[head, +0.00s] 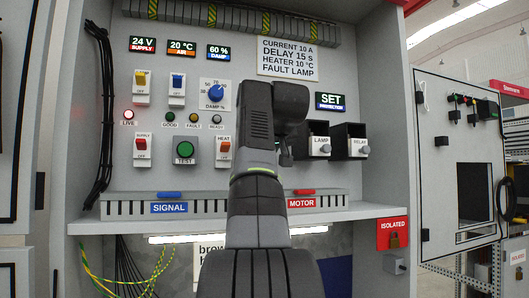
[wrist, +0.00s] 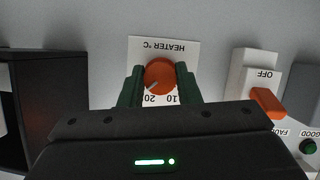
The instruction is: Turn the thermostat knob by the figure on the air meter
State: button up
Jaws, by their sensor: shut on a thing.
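The thermostat knob (wrist: 159,76) is a round orange knob on a white HEATER °C plate (wrist: 165,47), seen upside down in the wrist view. Its white pointer line seems to aim toward the 20 mark; a 10 mark is also visible. My gripper (wrist: 160,82) has its two dark green fingers on either side of the knob, shut on it. In the head view my arm hides the knob and the fingers. The air meter (head: 181,47) at the upper left of the panel reads 20 °C.
A sign (head: 287,57) reads CURRENT 10 A, DELAY 15 S, HEATER 10 °C, FAULT LAMP. The HEAT switch (head: 224,151) is left of my arm, the LAMP box (head: 319,141) right. An orange OFF rocker (wrist: 267,102) is near the fingers. A shelf edge (head: 140,221) runs below.

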jog(key=shift+f, duration=0.2)
jog(key=o, duration=1)
jog(key=shift+r, duration=0.1)
jog(key=v, duration=1.3)
jog(key=shift+s+d+r, duration=0.15)
jog(key=shift+s, duration=0.2)
jog(key=x, duration=1.3)
jog(key=shift+w, duration=0.35)
